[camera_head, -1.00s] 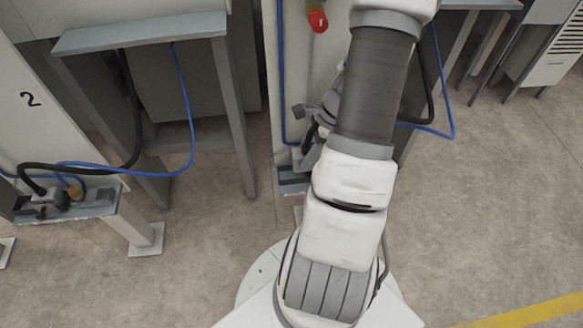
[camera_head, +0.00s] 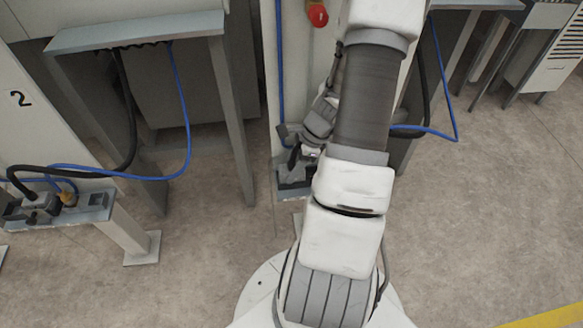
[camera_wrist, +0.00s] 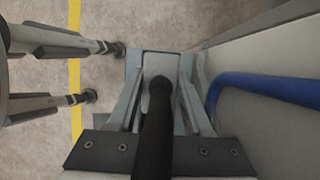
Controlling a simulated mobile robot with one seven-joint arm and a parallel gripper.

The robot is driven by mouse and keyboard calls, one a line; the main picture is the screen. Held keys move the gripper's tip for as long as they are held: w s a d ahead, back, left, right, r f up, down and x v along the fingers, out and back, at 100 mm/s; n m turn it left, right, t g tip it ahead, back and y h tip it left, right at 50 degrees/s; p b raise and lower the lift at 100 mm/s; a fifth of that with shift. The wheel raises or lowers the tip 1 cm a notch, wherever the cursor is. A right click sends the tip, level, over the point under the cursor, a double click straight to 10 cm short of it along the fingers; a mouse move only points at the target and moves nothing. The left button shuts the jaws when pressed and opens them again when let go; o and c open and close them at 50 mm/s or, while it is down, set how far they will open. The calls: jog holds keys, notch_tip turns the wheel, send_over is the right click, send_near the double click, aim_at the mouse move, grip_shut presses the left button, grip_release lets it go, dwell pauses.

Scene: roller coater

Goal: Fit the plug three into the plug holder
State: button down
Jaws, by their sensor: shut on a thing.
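My gripper (camera_wrist: 161,72) is shut on a grey plug (camera_wrist: 160,60) in the wrist view. The plug sits between the two fingers, and a thick black cable (camera_wrist: 154,135) runs from it toward the camera. In the head view my gripper (camera_head: 309,148) is low beside the white cabinet, partly hidden by my arm. A blue-grey holder ledge (camera_head: 287,180) is just below it, at the cabinet's foot. Blue-grey surface also shows around the plug in the wrist view. I cannot tell whether the plug touches or enters the holder.
Another holder shelf (camera_head: 77,215) at left carries plugs with black and blue cables. A blue cable (camera_wrist: 265,88) runs along the cabinet on the wrist view's right. A grey table (camera_head: 135,35) stands at left. A red button (camera_head: 317,15) is on the cabinet.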

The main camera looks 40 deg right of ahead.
jog(key=shift+c, duration=1.6)
grip_release()
jog(key=shift+r, duration=0.1)
jog(key=shift+r+p, duration=0.3)
jog(key=shift+p, duration=0.05)
jog(key=p+v, duration=0.4)
jog(key=v, duration=0.7)
jog(key=shift+r, duration=0.25)
jog(key=shift+s+d, duration=0.1)
